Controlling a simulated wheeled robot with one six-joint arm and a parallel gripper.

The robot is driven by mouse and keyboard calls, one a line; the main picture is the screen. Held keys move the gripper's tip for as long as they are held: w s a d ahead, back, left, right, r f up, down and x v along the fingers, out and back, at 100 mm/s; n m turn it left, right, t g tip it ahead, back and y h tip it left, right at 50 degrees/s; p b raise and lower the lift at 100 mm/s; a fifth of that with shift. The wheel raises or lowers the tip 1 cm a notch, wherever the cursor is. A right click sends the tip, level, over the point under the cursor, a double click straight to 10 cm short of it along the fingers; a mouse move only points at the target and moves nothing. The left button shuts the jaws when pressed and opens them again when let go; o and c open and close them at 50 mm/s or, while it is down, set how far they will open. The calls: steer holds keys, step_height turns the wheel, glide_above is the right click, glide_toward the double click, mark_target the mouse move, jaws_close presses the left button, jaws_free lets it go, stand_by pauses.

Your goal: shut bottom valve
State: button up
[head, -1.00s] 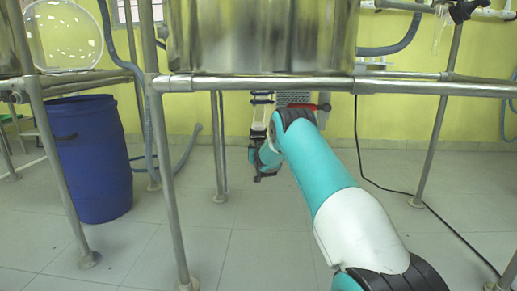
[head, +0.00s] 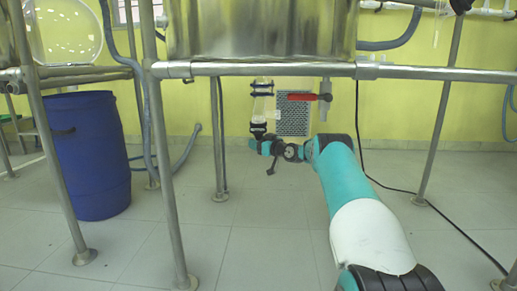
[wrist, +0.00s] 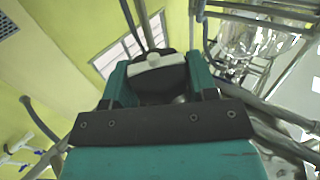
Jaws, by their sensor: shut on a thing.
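The bottom valve (head: 258,129) is a dark fitting under a clear glass outlet tube (head: 262,92) with dark clamps, below the steel vessel. My gripper (head: 264,147) is at this valve, under the tube. In the wrist view, the teal fingers of my gripper (wrist: 153,85) stand on both sides of a dark rounded valve part with a pale bar (wrist: 153,61) and are shut on it. The finger contact is partly hidden, and I cannot tell the valve's exact position.
A red-handled valve (head: 300,97) on a metal pipe is right of the glass tube, before a grey perforated panel (head: 292,122). A steel frame rail (head: 420,72) crosses above my arm. A blue barrel (head: 90,160) stands left. A black cable lies right. The floor between is clear.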

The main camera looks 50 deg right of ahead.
steer(key=shift+n+y+b, duration=0.6)
steer(key=shift+y+b, duration=0.15)
steer(key=shift+y, duration=0.15)
steer(key=o, duration=0.9)
steer(key=shift+s+d+r+p, duration=0.1)
steer(key=shift+s+p, duration=0.2)
steer(key=shift+p, duration=0.15)
steer(key=shift+s+d+p, duration=0.35)
steer(key=shift+s+p, duration=1.1)
steer(key=shift+s, duration=1.3)
steer(key=shift+s+d+p, duration=0.3)
steer(key=shift+s+p, duration=1.15)
steer(key=shift+s, duration=1.35)
steer(key=shift+s+d+p, duration=0.35)
steer(key=shift+s+p, duration=1.1)
steer(key=shift+s, duration=1.3)
steer(key=shift+w+a, duration=0.1)
